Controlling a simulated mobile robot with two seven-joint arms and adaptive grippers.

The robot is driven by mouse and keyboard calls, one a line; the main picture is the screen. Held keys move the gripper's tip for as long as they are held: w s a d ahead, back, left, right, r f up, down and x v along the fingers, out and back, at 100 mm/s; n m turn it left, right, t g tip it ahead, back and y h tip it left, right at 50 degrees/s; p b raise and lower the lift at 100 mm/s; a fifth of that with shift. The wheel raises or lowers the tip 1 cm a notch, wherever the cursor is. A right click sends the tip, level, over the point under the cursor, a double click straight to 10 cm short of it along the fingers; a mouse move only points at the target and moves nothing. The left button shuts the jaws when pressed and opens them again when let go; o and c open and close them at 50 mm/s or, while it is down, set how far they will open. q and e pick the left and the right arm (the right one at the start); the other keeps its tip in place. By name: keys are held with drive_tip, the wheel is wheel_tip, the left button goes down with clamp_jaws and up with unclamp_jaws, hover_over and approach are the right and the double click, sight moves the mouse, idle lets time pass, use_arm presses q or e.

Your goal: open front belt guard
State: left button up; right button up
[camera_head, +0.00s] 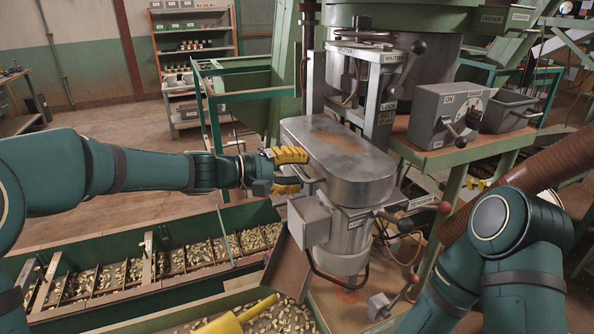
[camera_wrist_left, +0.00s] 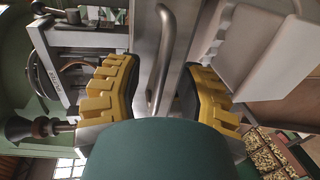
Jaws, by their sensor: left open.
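The front belt guard (camera_head: 335,160) is a rounded grey metal cover on the machine, lying closed and level over the housing below. Its bar handle shows in the left wrist view (camera_wrist_left: 168,50) as a curved metal rod against the guard's side (camera_wrist_left: 147,40). My left gripper (camera_head: 297,171) is at the guard's left side, its yellow fingers spread. In the left wrist view the gripper (camera_wrist_left: 160,88) has one finger on each side of the handle, with gaps between. In the head view the handle is mostly hidden by the fingers. My right arm shows at the right, its gripper out of view.
A grey box (camera_head: 309,221) sits just below my left gripper. A grey switch box (camera_head: 447,115) stands behind right. A long green trough (camera_head: 150,236) of nuts lies below my left arm.

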use_arm(q)
clamp_jaws()
